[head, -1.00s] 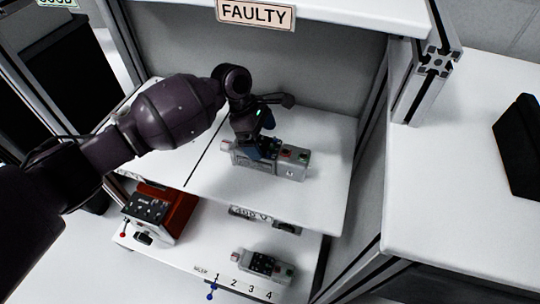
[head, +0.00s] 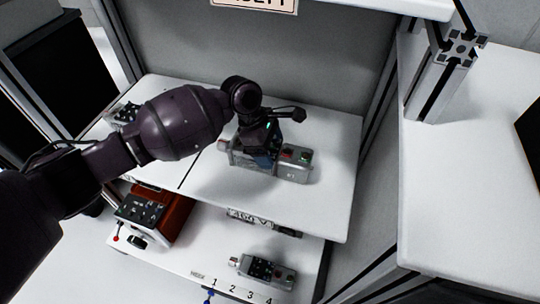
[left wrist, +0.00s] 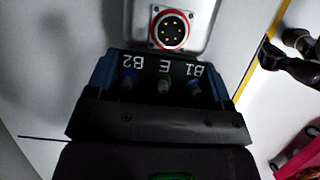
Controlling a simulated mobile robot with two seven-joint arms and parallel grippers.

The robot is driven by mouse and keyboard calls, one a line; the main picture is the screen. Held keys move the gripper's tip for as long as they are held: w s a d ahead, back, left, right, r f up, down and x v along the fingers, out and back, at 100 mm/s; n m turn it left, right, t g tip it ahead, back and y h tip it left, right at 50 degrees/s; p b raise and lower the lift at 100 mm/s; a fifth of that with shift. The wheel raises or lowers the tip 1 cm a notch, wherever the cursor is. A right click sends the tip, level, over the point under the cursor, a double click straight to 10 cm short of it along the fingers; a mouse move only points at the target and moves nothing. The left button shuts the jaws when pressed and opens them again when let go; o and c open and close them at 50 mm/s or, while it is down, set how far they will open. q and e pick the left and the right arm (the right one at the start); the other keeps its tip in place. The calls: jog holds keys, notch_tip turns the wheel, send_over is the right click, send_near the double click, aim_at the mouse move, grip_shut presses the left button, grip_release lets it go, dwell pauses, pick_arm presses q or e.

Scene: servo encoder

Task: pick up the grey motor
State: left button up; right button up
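The grey motor (head: 294,168) lies on the upper shelf, with small red and green parts on its right end. My left gripper (head: 262,156) is down at the motor's left-middle part, and a blue fingertip shows in front of it. In the left wrist view, the blue fingertips (left wrist: 160,80) stand on either side of a black panel marked B2, E, B1. The motor's grey body (left wrist: 190,42) with a round red-rimmed connector lies just beyond. Whether the fingers press on the motor cannot be made out. My right gripper is not seen.
The upper shelf (head: 225,192) is clear around the motor, with a dark-topped device (head: 125,113) at its left. The lower shelf holds a red box with a black panel (head: 160,212) and a second grey unit (head: 264,270) behind printed numbers. A white table (head: 450,190) stands right.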

pick_arm(q)
jog(key=c, duration=0.5)
jog(key=shift+r, duration=0.1)
jog(key=shift+c, duration=0.7)
jog(key=shift+r, duration=0.1)
